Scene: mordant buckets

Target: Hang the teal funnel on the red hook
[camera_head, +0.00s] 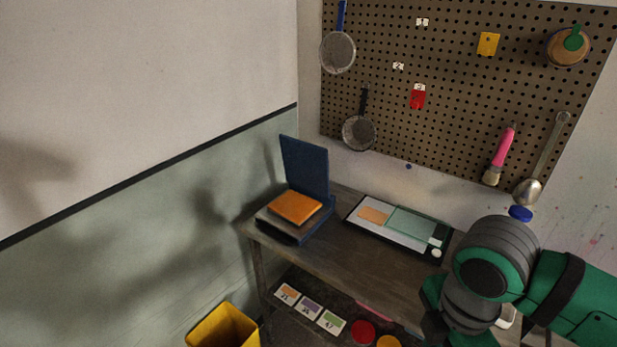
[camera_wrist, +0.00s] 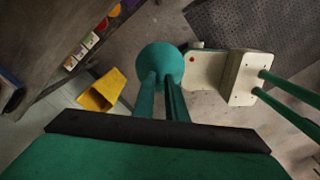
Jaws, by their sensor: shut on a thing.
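The teal funnel (camera_wrist: 160,62) shows in the wrist view as a round teal shape at the fingertips. My gripper (camera_wrist: 161,84) is shut on it and holds it above the floor; the fingers hide part of it. In the head view my arm fills the lower right, and the funnel and fingers cannot be made out there.
A yellow hook (camera_head: 488,44), strainers (camera_head: 338,52) (camera_head: 359,132), a pink-handled brush (camera_head: 503,155) and a ladle (camera_head: 530,188) are on the pegboard. A bench (camera_head: 340,262) below carries a blue stand (camera_head: 305,168) and a framed board (camera_head: 398,226). A yellow bin (camera_head: 224,327) stands left.

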